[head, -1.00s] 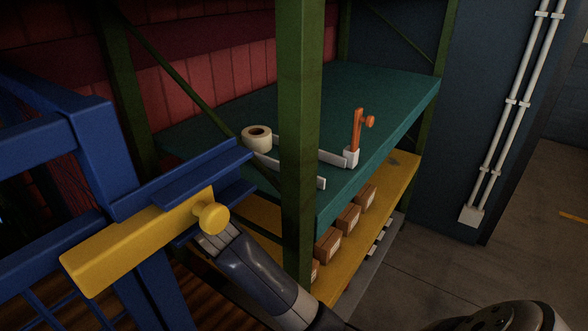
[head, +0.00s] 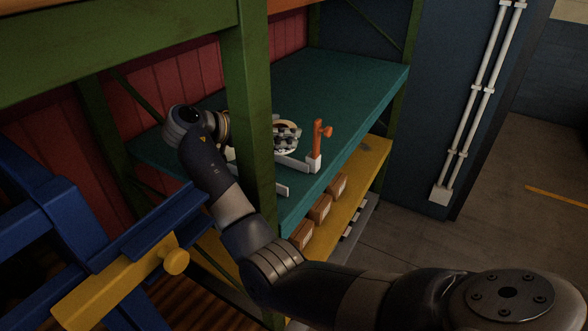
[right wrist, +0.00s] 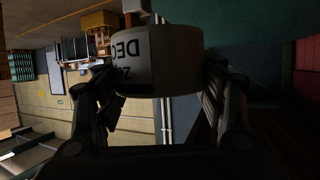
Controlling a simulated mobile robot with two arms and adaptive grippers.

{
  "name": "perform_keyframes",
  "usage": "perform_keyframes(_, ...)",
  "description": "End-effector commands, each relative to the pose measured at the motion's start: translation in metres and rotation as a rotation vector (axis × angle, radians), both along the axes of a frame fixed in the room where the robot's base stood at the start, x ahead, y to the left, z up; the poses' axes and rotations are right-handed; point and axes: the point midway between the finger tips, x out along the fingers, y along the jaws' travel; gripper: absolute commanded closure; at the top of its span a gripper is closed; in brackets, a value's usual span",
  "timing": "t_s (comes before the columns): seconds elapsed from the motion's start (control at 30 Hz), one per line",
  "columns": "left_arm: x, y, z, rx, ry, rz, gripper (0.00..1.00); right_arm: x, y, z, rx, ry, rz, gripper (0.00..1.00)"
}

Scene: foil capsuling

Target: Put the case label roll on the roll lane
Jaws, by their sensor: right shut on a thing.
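The case label roll (head: 288,123) is a pale cream ring with a dark hole, partly covered by my fingers in the head view. In the right wrist view the roll (right wrist: 165,73) shows dark printed letters and sits between both fingers. My right gripper (head: 284,137) is shut on it; the gripper also shows in the right wrist view (right wrist: 158,92). The roll lane has pale rails (head: 292,163) on the teal shelf and an orange post at its right end. The roll is at the back rail, left of the post; I cannot tell whether it touches the shelf. My left gripper is out of view.
A green upright (head: 252,120) stands close in front of my right wrist and hides part of it. The orange post (head: 318,142) has a side knob. A blue frame with a yellow bar (head: 115,290) is at lower left. Boxes (head: 320,209) line the yellow lower shelf.

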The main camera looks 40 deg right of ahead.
Motion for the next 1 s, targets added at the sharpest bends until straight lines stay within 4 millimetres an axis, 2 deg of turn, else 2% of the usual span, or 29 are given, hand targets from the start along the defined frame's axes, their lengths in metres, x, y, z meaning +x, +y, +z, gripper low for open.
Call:
perform_keyframes(0.07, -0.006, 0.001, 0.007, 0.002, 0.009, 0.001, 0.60, -0.003, 0.001, -0.006, 0.000, 0.006, -0.016, 0.64)
perform_keyframes(0.2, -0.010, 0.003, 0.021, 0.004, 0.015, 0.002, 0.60, -0.003, 0.001, -0.032, -0.001, 0.008, -0.019, 0.64)
perform_keyframes(0.7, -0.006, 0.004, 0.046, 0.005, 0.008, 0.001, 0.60, -0.003, 0.001, -0.095, -0.001, 0.003, -0.016, 0.64)
perform_keyframes(1.0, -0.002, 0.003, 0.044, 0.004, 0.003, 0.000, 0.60, -0.002, 0.001, -0.100, -0.001, -0.001, -0.017, 0.64)
